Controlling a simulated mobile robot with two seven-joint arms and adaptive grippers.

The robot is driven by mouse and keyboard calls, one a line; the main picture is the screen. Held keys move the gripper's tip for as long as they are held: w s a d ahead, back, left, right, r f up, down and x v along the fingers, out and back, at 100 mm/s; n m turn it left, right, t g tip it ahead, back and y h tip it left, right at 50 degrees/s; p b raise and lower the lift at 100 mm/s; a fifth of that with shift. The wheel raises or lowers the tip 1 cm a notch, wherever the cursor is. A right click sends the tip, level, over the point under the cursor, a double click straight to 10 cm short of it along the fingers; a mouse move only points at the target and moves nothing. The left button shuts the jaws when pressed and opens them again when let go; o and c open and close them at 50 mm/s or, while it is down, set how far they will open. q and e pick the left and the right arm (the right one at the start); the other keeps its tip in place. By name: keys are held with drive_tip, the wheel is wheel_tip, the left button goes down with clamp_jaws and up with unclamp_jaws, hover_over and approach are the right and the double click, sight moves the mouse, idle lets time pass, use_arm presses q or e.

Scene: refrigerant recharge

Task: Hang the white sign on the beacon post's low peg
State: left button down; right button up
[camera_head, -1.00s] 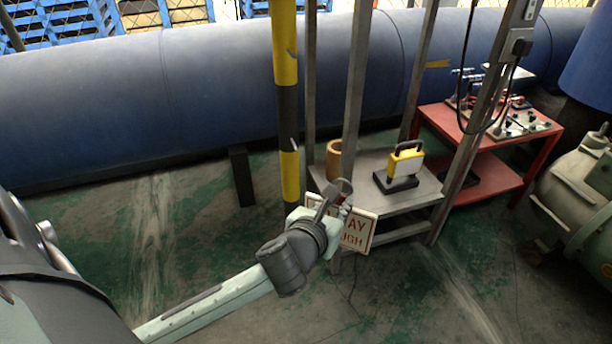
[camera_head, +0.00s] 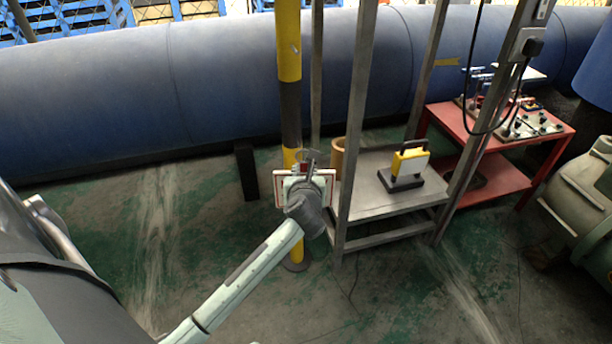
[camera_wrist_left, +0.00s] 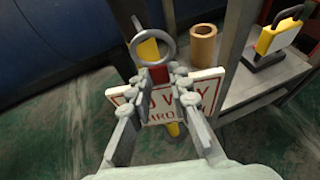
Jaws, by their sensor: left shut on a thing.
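The white sign (camera_head: 280,186), with a red border and red lettering, is in my left gripper (camera_head: 307,172), in front of the yellow-and-black beacon post (camera_head: 289,55). In the left wrist view the fingers of my left gripper (camera_wrist_left: 165,76) are shut on a red piece at the top of the sign (camera_wrist_left: 207,88). A grey ring (camera_wrist_left: 137,50) stands above the fingers, with the yellow post behind it. A thin grey rod (camera_wrist_left: 138,24) shows near the ring's top; I cannot tell whether it is the peg or passes through the ring. My right gripper is not in view.
A grey metal stand (camera_head: 372,205) with uprights is right of the post. It bears a tan cylinder (camera_head: 337,158) and a yellow-and-black device (camera_head: 408,165). A red table (camera_head: 505,175) is farther right. A large blue pipe (camera_head: 130,95) runs behind.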

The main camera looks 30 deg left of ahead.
sight(301, 162)
use_arm(q)
drive_tip(key=shift+w+a+b, duration=0.3)
drive_tip(key=shift+w+a, duration=0.25)
drive_tip(key=shift+a, duration=0.1)
drive_tip(key=shift+w+a+f+b, duration=0.15)
drive_tip(key=shift+w+a+b, duration=0.3)
drive_tip(key=shift+w+a, duration=0.9)
drive_tip(key=shift+a, duration=0.2)
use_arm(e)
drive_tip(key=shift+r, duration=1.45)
use_arm(q)
drive_tip(key=shift+p, duration=0.45)
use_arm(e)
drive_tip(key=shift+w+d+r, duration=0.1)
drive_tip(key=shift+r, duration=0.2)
use_arm(q)
drive_tip(key=shift+s+d, duration=0.1)
drive_tip(key=shift+s, duration=0.05)
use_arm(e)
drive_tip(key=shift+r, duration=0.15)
use_arm(q)
drive_tip(key=shift+p, duration=0.5)
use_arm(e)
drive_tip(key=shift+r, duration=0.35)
